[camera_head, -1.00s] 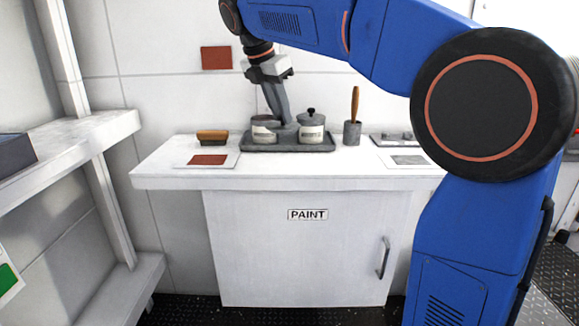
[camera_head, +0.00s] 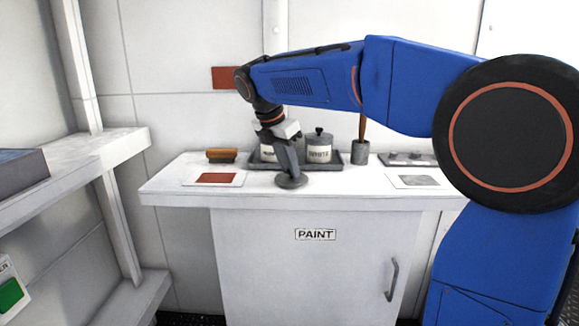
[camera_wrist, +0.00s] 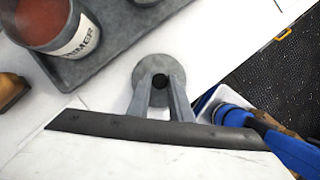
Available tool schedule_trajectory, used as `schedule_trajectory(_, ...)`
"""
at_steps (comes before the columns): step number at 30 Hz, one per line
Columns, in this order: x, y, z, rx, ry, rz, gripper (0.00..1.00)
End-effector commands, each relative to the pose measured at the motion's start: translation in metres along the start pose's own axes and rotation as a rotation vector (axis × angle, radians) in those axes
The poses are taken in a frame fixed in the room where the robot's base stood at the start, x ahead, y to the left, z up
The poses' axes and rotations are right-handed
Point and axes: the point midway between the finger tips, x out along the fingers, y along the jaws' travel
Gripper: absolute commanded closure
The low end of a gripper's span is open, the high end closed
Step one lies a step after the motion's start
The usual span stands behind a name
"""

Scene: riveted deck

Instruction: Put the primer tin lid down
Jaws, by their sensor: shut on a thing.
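My gripper (camera_head: 291,174) is shut on the dark knob of the primer tin lid (camera_head: 291,182), a grey disc held flat. The lid is in front of the tray, low at the worktop; I cannot tell whether it touches. In the wrist view my gripper (camera_wrist: 160,83) has a finger on each side of the knob, with the lid (camera_wrist: 158,63) beyond. The primer tin (camera_wrist: 78,40) stands open on the tray, showing red-brown paint; in the head view the arm partly hides it.
A pot (camera_head: 360,153) and a grey swatch card (camera_head: 413,181) are right. The worktop (camera_head: 345,184) is clear around the lid.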

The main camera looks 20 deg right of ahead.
Motion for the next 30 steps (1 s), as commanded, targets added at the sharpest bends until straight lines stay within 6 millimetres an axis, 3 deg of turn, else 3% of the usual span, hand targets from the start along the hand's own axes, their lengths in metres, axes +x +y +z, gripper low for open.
schedule_trajectory(6,0.002,0.0,-0.001,0.0,0.0,-0.001,1.0)
schedule_trajectory(7,0.003,0.0,-0.001,0.0,0.0,-0.001,0.76)
schedule_trajectory(9,0.002,0.0,-0.001,0.0,0.0,0.0,0.62)
schedule_trajectory(20,-0.001,0.0,0.0,0.0,0.0,0.0,0.62)
schedule_trajectory(23,-0.01,0.0,0.0,-0.001,0.0,0.001,0.62)
schedule_trajectory(30,-0.053,0.001,0.0,-0.001,0.0,0.003,0.62)
